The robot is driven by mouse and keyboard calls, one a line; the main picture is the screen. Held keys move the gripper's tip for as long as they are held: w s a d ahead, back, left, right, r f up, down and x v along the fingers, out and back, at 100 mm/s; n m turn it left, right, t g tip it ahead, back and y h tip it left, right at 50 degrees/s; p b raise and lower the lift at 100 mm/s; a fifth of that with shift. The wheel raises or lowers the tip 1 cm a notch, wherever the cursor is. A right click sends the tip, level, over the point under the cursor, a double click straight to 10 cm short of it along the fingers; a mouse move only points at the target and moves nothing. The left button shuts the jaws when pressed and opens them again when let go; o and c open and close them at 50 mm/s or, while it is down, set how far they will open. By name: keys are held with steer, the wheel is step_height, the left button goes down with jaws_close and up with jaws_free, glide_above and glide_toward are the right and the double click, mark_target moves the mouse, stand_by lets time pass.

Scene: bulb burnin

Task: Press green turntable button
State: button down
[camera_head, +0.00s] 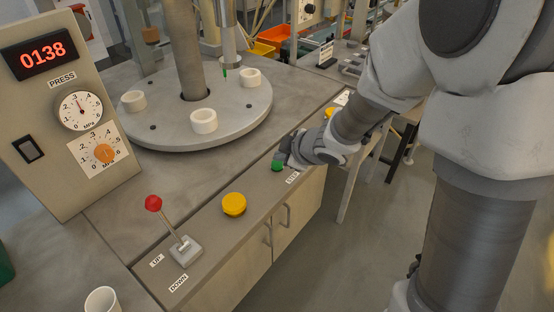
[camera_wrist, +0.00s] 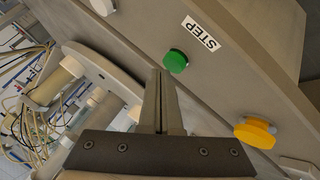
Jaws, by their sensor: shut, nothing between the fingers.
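The green button (camera_head: 277,166) sits on the front ledge of the bench, beside a STEP label (camera_head: 292,177). In the head view my gripper (camera_head: 284,156) is right at the button, just behind and above it, and partly covers it. In the wrist view the green button (camera_wrist: 175,61) lies just beyond and slightly right of the fingertips of my gripper (camera_wrist: 160,74). The fingers are shut with nothing between them. A gap seems to show between fingertips and button; contact cannot be told. The grey turntable (camera_head: 180,135) carries several white cups.
A yellow button (camera_head: 234,204) and a red-knobbed lever (camera_head: 153,203) stand along the ledge to the left. Another yellow button (camera_head: 329,113) is beyond my gripper. The press panel (camera_head: 75,180) reads 0138. A white cup (camera_head: 103,300) stands at the lower left.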

mark_target(281, 165)
steer(key=shift+r, duration=0.3)
step_height(281, 165, up, 5)
steer(key=p, duration=0.5)
stand_by(0.8)
